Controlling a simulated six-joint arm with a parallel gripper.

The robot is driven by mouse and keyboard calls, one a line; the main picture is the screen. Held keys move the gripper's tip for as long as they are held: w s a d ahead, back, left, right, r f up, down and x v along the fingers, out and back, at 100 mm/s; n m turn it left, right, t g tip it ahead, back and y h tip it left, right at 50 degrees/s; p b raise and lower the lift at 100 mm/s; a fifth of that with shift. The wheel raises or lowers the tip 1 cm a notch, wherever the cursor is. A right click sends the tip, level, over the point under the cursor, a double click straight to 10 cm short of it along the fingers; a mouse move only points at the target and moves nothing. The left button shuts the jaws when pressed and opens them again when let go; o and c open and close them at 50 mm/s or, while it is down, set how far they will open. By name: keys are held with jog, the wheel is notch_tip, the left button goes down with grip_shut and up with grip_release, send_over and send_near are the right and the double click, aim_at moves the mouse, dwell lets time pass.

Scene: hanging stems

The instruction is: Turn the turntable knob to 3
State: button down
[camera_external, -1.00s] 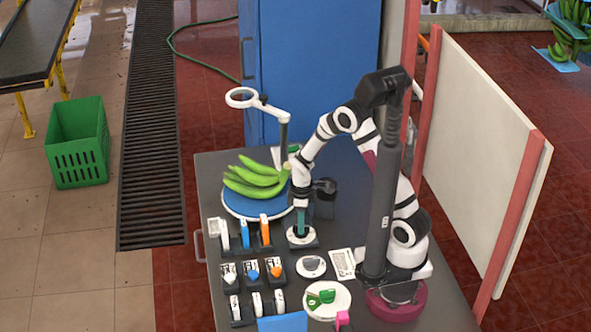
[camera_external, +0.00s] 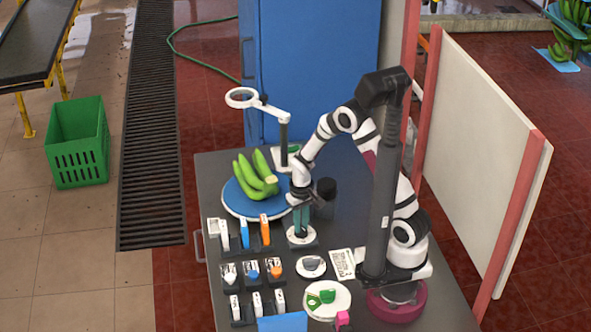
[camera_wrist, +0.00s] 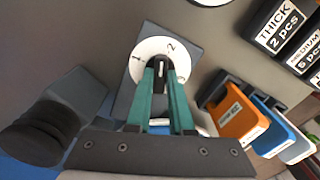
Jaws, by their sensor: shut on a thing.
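The turntable knob (camera_wrist: 160,66) is a dark bar on a white dial plate (camera_wrist: 148,47) marked 1, 2 and 3, on a grey base. My gripper (camera_wrist: 160,68) has green fingers shut on the knob, covering much of it. In the external view my gripper (camera_external: 301,222) points down onto the dial. In the wrist view the 2 is near the dial's far edge, the 1 is to the left, and the 3 is at the right. The exact pointer direction is hard to tell. The turntable (camera_external: 236,206) is a blue disc with a white rim carrying green bananas (camera_external: 254,178).
A dark cylinder (camera_external: 325,192) stands right of my gripper. Several labelled holders, with an orange one (camera_external: 265,229) nearby, stand to the left. A magnifier lamp (camera_external: 243,98) rises behind the turntable.

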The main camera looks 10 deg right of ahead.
jog(key=m, duration=2.1)
jog(key=shift+m, duration=0.3)
dwell(0.4)
jog(key=c, duration=0.8)
grip_release()
